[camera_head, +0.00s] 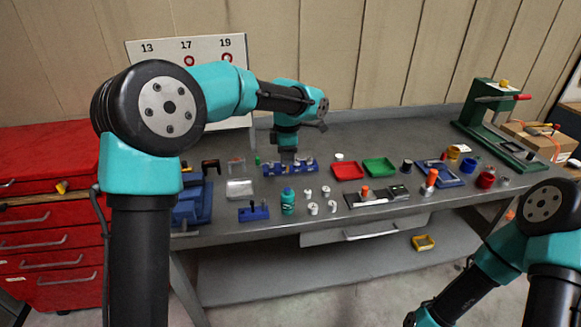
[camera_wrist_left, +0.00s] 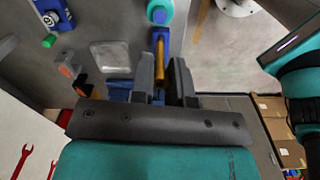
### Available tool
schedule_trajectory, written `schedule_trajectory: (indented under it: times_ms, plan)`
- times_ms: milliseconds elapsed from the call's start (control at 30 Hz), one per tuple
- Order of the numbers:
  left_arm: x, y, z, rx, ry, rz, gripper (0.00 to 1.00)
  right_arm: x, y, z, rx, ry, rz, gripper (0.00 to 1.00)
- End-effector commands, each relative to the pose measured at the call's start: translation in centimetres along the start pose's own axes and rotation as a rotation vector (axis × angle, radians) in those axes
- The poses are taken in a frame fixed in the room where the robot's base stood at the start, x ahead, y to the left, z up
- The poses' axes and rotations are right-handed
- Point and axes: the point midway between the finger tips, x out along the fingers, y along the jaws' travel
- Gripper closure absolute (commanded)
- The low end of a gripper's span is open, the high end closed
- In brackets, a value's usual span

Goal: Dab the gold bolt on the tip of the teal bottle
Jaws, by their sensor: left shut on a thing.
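The teal bottle (camera_head: 287,203) stands upright near the front of the workbench. It also shows at the top edge of the left wrist view (camera_wrist_left: 165,8), beyond the fingers. My left gripper (camera_head: 288,156) is low over the blue rack (camera_head: 272,170), behind the bottle in the head view. In the left wrist view my left gripper (camera_wrist_left: 163,75) is shut on the gold bolt (camera_wrist_left: 160,60), which shows as a narrow gold shaft between the fingers. The bolt is apart from the bottle there. The arm hides the bolt in the head view. My right gripper cannot be made out.
Small white parts (camera_head: 313,208) stand right of the bottle and a small blue block (camera_head: 253,212) stands left of it. A green press (camera_head: 490,115) stands far right.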

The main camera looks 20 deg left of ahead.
Motion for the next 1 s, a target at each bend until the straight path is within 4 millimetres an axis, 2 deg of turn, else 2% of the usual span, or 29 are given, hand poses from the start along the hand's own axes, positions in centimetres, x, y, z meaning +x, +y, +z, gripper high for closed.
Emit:
schedule_trajectory:
  times_ms: [467, 1000]
  plan:
    - [0.6, 0.0, 0.0, 0.001, 0.000, 0.000, 1.00, 0.0, 0.0, 0.0, 0.000, 0.000, 0.000, 0.27]
    - [5.0, 0.0, 0.0, 0.001, 0.000, 0.000, 1.00, 0.0, 0.0, 0.0, 0.000, 0.000, 0.000, 0.27]
